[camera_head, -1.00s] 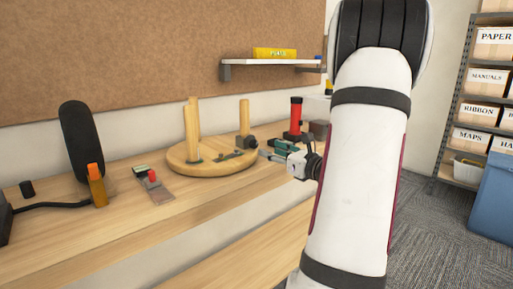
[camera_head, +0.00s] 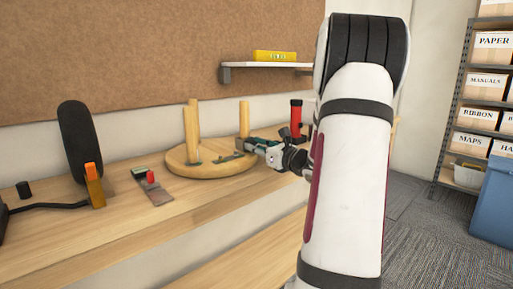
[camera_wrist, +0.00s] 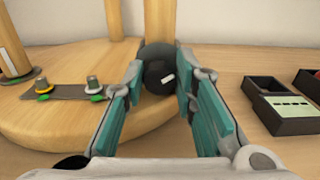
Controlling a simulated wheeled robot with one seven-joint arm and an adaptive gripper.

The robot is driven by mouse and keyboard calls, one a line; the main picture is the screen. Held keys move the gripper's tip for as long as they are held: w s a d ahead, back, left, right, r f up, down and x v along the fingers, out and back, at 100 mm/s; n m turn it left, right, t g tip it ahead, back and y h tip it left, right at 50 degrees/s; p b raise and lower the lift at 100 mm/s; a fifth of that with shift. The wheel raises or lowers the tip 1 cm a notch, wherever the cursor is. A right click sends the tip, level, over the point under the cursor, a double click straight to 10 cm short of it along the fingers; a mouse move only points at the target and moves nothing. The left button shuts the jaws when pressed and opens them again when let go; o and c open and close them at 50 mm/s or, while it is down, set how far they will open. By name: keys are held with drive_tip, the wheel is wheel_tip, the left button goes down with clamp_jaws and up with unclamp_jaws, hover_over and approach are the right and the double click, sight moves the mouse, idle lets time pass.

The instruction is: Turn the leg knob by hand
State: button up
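The leg knob (camera_wrist: 159,75) is black and round with a white mark on its face. In the wrist view it sits at the foot of a wooden leg (camera_wrist: 159,22). My gripper (camera_wrist: 160,85) has its two teal fingers spread, one on each side of the knob. The fingertips are close to the knob's sides; I cannot tell whether they touch it. In the head view my gripper (camera_head: 252,146) is at the right edge of the round wooden stool top (camera_head: 205,170) and hides the knob.
A metal strip with two small knobs (camera_wrist: 70,92) lies on the wooden round. A dark open box (camera_wrist: 283,110) stands to its right. A red cylinder (camera_head: 296,115) stands behind my gripper. An orange-topped block (camera_head: 94,185) and a small plate with a red part (camera_head: 151,190) are left on the bench.

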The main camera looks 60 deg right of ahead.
clamp_jaws()
drive_tip(key=n+b, duration=0.2)
drive_tip(key=b, duration=0.1)
drive_tip(key=shift+a+f, duration=0.1)
drive_tip(key=shift+f, duration=0.1)
drive_tip(key=n+b, duration=0.2)
drive_tip(key=shift+r+n+b, duration=0.15)
drive_tip(key=shift+n+b, duration=0.25)
drive_tip(key=o, duration=0.8)
unclamp_jaws()
drive_tip(key=shift+p, duration=0.35)
